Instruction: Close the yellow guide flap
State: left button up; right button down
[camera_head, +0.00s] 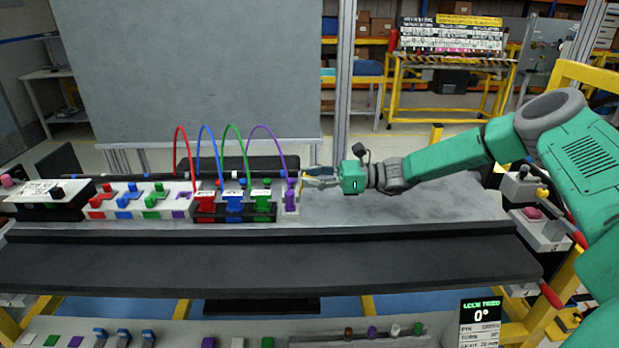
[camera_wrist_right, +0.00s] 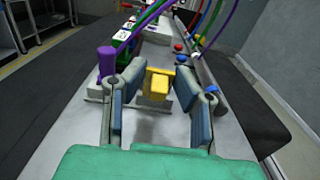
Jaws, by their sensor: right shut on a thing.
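The yellow guide flap (camera_wrist_right: 157,84) stands between the two fingertips of my right gripper (camera_wrist_right: 158,88) in the right wrist view. In the head view my right gripper (camera_head: 312,178) reaches in from the right at the right end of the connector row, where the flap is small and partly hidden by the fingers. A purple plug (camera_wrist_right: 106,62) with its purple cable stands just left of the flap in the wrist view. My left gripper is not in view.
Red, blue and green plugs (camera_head: 234,203) with arched cables stand left of the purple plug (camera_head: 290,198). A black rod (camera_head: 120,178) runs behind them. The grey worktop (camera_head: 400,203) right of the row is clear. A small display (camera_head: 480,322) reads 0°.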

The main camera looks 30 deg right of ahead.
jog(key=shift+d+f, duration=0.1)
jog(key=shift+f, duration=0.1)
dwell(0.7)
jog(key=c, duration=1.5)
grip_release()
jog(key=shift+c, duration=0.2)
jog(key=shift+w, duration=0.1)
jog(key=shift+d, duration=0.1)
jog(key=v, duration=1.2)
jog(key=shift+f, duration=0.2)
